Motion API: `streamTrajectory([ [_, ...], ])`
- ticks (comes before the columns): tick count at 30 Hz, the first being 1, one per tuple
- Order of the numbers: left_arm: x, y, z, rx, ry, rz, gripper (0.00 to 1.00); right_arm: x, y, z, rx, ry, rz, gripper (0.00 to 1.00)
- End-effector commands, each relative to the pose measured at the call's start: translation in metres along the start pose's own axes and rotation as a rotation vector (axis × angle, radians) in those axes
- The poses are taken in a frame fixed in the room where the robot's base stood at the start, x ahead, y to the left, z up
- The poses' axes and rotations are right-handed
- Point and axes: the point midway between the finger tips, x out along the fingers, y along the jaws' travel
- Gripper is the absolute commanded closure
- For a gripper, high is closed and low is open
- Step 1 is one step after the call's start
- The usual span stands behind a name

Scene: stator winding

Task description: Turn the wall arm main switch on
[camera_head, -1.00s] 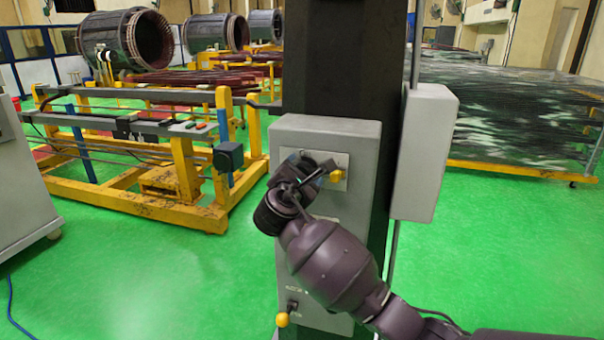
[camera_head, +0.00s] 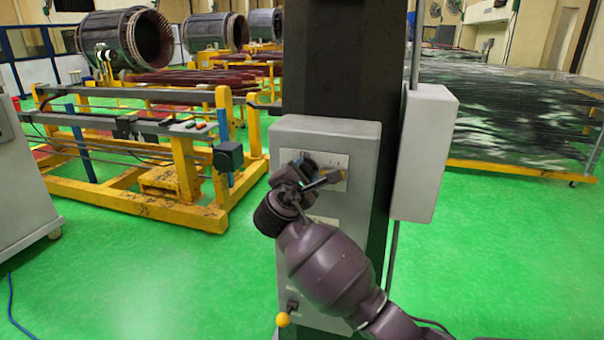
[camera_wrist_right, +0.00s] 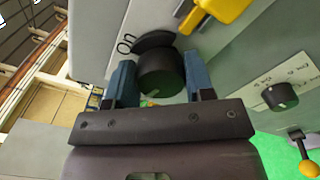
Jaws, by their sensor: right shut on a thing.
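A grey control box (camera_head: 335,215) is fixed to a dark column. My right gripper (camera_head: 308,170) is at the plate on the upper part of its front and hides most of the controls there. In the right wrist view, the gripper's two blue fingers (camera_wrist_right: 161,82) are shut on a round black knob (camera_wrist_right: 161,75), one finger on each side. The knob stands out from the panel beside a yellow handle (camera_wrist_right: 220,10). The handle is beside the fingers, not between them. I cannot read a label naming the main switch. My left gripper is not in view.
A lower lever with a yellow ball (camera_head: 282,319) sticks out of the box; a small black dial (camera_wrist_right: 280,96) shows in the wrist view. A second grey box (camera_head: 424,150) hangs at the right of the column. A yellow frame (camera_head: 130,205) stands left. Green floor between is clear.

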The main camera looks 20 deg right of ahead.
Motion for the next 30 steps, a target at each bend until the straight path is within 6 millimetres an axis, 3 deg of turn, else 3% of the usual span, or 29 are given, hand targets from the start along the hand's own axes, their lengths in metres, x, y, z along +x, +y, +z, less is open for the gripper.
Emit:
streamTrajectory([
  [30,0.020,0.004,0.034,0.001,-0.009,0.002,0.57,-0.001,-0.007,-0.006,0.960,0.002,-0.006,0.75],
])
